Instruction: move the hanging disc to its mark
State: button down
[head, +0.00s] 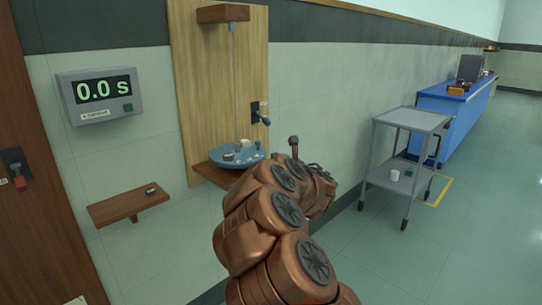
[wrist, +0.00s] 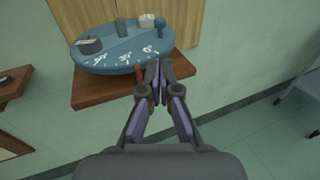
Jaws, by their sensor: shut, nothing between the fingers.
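The blue hanging disc (head: 222,161) hangs on a thin wire from a wooden block (head: 224,14), just above a brown wall shelf (head: 203,169). In the wrist view the disc (wrist: 112,64) has white degree marks along its near edge and small weights and a peg on top. A small red piece (wrist: 138,71) shows at the disc's near rim, just left of the fingers; whether it is the mark I cannot tell. My gripper (wrist: 154,77) is shut and empty, its fingertips beside the disc's near right rim. I cannot tell whether they touch it.
A timer (head: 101,95) reading 0.0 s hangs on the wall at left, above a small shelf (head: 130,206) with a dark object. A small lever (head: 262,116) is on the wooden panel. A grey cart (head: 408,121) and blue bench (head: 455,103) stand at right. Floor between is clear.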

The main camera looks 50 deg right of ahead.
aim_at(260, 144)
jog(key=p+x, duration=0.2)
jog(key=x, duration=1.1)
jog(key=shift+r+p, duration=0.15)
jog(key=shift+p, duration=0.15)
jog(key=shift+d, duration=0.1)
jog(key=shift+w, duration=0.15)
jog(key=shift+w+d+f+b, duration=0.15)
jog(key=shift+f+b, duration=0.1)
jog(key=shift+b, duration=0.25)
jog(key=shift+w+d+b, duration=0.25)
jog(key=shift+w+b, duration=0.1)
jog(key=shift+b, duration=0.15)
jog(key=shift+w+d+r, duration=0.1)
